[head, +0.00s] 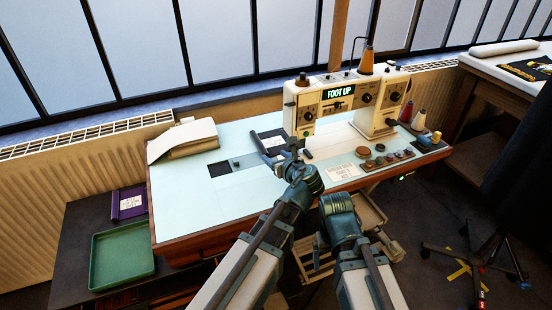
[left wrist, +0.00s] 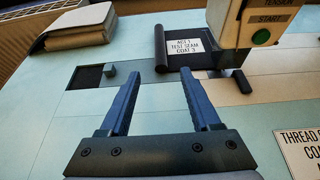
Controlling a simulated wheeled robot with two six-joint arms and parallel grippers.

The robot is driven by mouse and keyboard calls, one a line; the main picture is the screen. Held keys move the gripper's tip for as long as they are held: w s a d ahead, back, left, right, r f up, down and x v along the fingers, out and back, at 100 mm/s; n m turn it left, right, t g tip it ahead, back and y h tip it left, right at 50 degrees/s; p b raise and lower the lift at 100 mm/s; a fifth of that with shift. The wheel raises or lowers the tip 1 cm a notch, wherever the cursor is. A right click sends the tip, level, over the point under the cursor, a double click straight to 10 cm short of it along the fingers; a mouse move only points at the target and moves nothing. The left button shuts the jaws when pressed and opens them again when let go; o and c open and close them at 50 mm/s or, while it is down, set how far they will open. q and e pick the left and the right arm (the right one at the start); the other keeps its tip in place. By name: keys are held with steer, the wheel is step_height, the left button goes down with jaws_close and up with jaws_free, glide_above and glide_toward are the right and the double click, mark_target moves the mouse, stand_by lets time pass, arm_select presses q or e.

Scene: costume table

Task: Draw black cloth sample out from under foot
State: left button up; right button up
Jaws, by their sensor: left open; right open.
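The black cloth sample (head: 262,136) lies flat on the pale table top, its right end at the base of the sewing machine (head: 305,108). In the left wrist view the cloth (left wrist: 205,74) bears a white label and has a rolled left edge (left wrist: 160,48). Its right part goes under the machine head (left wrist: 236,22), which hides the foot. The machine's display (head: 340,92) reads FOOT UP. My left gripper (left wrist: 160,74) is open and empty, its fingertips short of the cloth's near edge. My right gripper is hidden; only its arm shows in the head view.
A dark square (head: 219,169) and a small block (head: 236,163) are left of the cloth. A stack of folded cloth (head: 184,140) lies at the back left. A note card (head: 341,172) and several buttons (head: 380,158) lie to the right. The table's left front is clear.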

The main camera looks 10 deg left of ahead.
mark_target(263, 147)
arm_select(q)
steer(key=b+x, duration=0.5)
steer(key=x, duration=0.8)
steer(key=shift+w+a+f, duration=0.1)
steer(key=shift+w+f, duration=0.05)
jaws_close()
